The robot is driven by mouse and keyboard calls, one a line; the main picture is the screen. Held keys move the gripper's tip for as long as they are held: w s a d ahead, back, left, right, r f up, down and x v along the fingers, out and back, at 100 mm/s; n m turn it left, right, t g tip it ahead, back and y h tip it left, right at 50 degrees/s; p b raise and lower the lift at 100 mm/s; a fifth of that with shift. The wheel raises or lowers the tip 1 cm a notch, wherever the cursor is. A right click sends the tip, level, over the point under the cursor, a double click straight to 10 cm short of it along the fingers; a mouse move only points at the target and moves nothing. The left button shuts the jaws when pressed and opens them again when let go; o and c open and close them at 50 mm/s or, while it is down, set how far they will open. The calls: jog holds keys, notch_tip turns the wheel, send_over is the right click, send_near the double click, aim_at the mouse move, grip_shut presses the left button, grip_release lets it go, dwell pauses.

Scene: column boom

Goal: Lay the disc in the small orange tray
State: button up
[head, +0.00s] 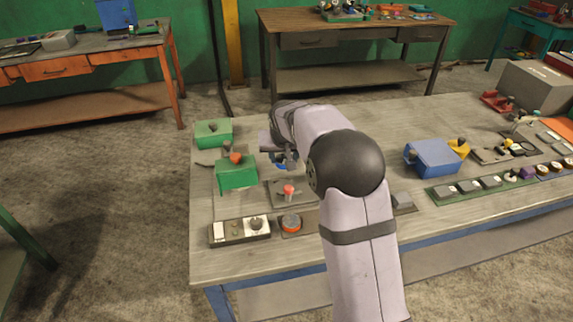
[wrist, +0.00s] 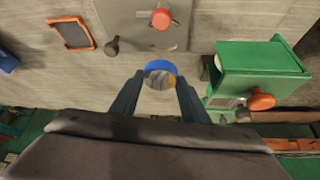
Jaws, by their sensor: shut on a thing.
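The disc (wrist: 160,66) has a blue rim and is held between the fingertips of my gripper (wrist: 160,84), which is shut on it. In the head view my gripper (head: 281,160) is over the bench beside a green box, and a bit of blue shows at its tip. The small orange tray (wrist: 72,33) lies flat on the bench at the upper left of the wrist view, apart from the disc. It has an orange rim and a dark floor that looks empty. In the head view I cannot make it out; my arm covers part of the bench.
A green box with a red-orange knob (wrist: 262,101) stands close to the right of my gripper in the wrist view. A grey plate with a red knob (wrist: 160,18) and a dark lever lies above the disc there. A blue box (head: 432,158) stands farther right.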

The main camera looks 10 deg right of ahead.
jog(key=shift+d+r, duration=0.1)
jog(key=shift+d, duration=0.4)
jog(key=s+d+f+m+g+h, duration=0.1)
jog(key=s+d+f+m, duration=0.15)
jog(key=d, duration=0.95)
jog(key=s+d+f+m+h, duration=0.1)
jog(key=d+m, duration=0.2)
jog(key=d, duration=0.8)
jog(key=shift+w+a+r+n+t+y, duration=0.2)
jog(key=shift+w+a+r+n+y, duration=0.25)
jog(key=shift+n, duration=0.55)
jog(key=shift+w+a+r+n+t+y, duration=0.2)
jog(key=shift+w+r+n+y, duration=0.3)
jog(key=shift+n, duration=0.55)
jog(key=shift+w+a+r+n+t+y, duration=0.3)
jog(key=shift+w+n, duration=0.3)
jog(key=shift+n, duration=0.4)
jog(key=shift+f, duration=0.1)
jog(key=shift+f+p, duration=1.55)
jog(key=shift+f, duration=3.4)
